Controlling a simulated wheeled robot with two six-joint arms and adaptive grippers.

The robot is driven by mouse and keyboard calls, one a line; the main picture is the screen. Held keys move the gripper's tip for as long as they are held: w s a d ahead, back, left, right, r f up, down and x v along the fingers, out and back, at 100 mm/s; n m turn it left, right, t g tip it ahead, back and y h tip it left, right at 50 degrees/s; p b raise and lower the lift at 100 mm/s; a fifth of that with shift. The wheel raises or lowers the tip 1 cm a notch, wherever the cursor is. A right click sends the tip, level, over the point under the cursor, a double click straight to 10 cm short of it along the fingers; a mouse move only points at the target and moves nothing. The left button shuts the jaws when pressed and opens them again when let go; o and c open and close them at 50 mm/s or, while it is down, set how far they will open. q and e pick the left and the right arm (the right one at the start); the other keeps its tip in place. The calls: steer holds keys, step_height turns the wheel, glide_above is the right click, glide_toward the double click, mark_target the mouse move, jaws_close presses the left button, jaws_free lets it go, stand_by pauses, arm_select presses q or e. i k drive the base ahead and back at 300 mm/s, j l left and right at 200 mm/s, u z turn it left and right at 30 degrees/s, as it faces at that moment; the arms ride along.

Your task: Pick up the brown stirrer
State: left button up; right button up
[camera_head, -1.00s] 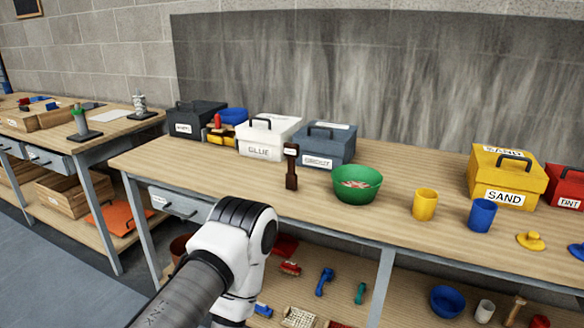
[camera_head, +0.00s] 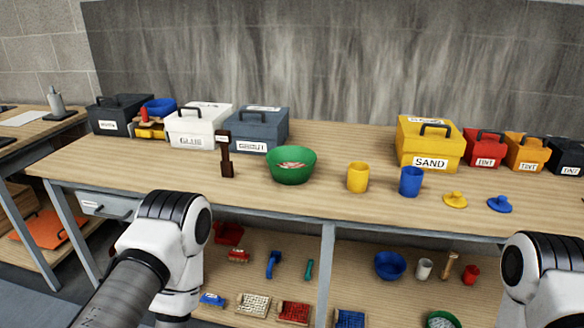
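A dark brown upright tool (camera_head: 226,157), probably the brown stirrer, stands on the wooden workbench (camera_head: 330,205), left of the green bowl (camera_head: 292,172). It has a wider base and a blocky top, and nothing holds it. My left arm comes in at the lower left, below and in front of the bench edge. My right arm shows at the lower right corner. Neither arm's gripper fingers show.
Behind the tool stand a white glue box (camera_head: 198,126) and a grey box (camera_head: 257,129). A yellow cup (camera_head: 357,178), a blue cup (camera_head: 411,182) and a yellow sand box (camera_head: 429,145) stand to the right. A lower shelf (camera_head: 345,290) holds several small items.

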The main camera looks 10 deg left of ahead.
mark_target(224, 137)
steer(key=i+j+z, duration=0.15)
steer(key=i+j, duration=0.2)
steer(key=i+j+z, duration=0.15)
steer(key=i+j, duration=0.2)
steer(key=i+j+z, duration=0.15)
steer(key=i+j, duration=0.15)
steer(key=j, duration=0.3)
